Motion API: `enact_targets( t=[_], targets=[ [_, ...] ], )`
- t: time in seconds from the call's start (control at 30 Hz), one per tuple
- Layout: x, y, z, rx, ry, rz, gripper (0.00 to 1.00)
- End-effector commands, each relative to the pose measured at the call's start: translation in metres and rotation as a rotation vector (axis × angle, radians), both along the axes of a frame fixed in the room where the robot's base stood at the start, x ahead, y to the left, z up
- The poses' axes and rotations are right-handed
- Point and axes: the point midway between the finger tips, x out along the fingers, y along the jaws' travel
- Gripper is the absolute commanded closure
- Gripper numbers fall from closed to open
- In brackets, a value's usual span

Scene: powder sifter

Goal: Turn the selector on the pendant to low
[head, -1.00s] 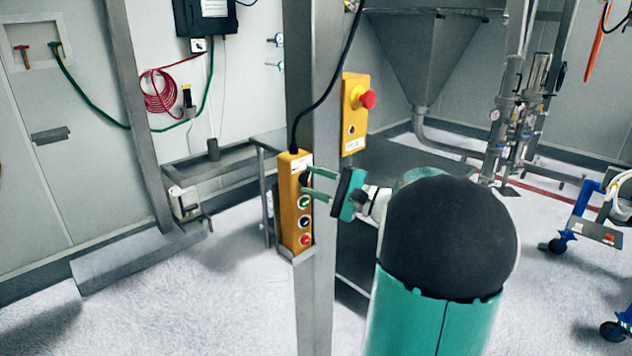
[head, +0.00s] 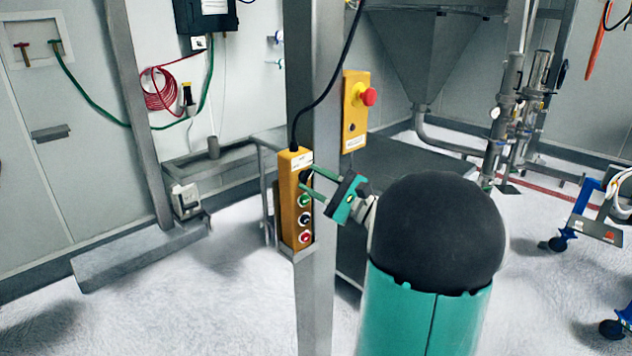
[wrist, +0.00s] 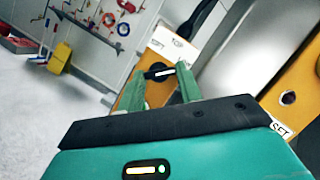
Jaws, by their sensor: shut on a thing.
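The yellow pendant (head: 290,215) stands upright in a holder on the steel post. A black selector knob (head: 305,178) is near its top, above green, black and red buttons. In the wrist view the selector (wrist: 158,72) shows a white pointer line and sits between the fingertips, below a white label (wrist: 172,44). My gripper (head: 307,180) has its green fingers at the selector, shut on it; it also shows in the wrist view (wrist: 160,80). The gripper is tilted relative to the pendant. The label's words are mostly too small to read.
A yellow box (head: 354,115) with a red emergency button (head: 369,96) is mounted on the steel post (head: 318,290), close right of the pendant. A black cable (head: 330,85) rises from the pendant's top.

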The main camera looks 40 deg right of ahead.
Motion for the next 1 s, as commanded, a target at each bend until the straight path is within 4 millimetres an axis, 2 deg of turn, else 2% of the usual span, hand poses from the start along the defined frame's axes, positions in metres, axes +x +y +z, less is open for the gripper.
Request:
enact_targets(
  t=[0.17, 0.2, 0.3, 0.67, 0.87, 1.0],
  targets=[
    [0.0, 0.0, -0.001, 0.0, 0.002, 0.0, 0.88],
    [0.0, 0.0, 0.0, 0.0, 0.002, 0.0, 0.59],
    [0.0, 0.0, -0.001, 0.0, 0.001, 0.0, 0.43],
    [-0.004, -0.002, -0.002, -0.001, 0.001, -0.002, 0.43],
    [-0.032, -0.011, -0.01, 0.0, 0.002, -0.003, 0.43],
    [-0.061, -0.02, -0.019, 0.002, 0.002, -0.004, 0.43]
  ],
)
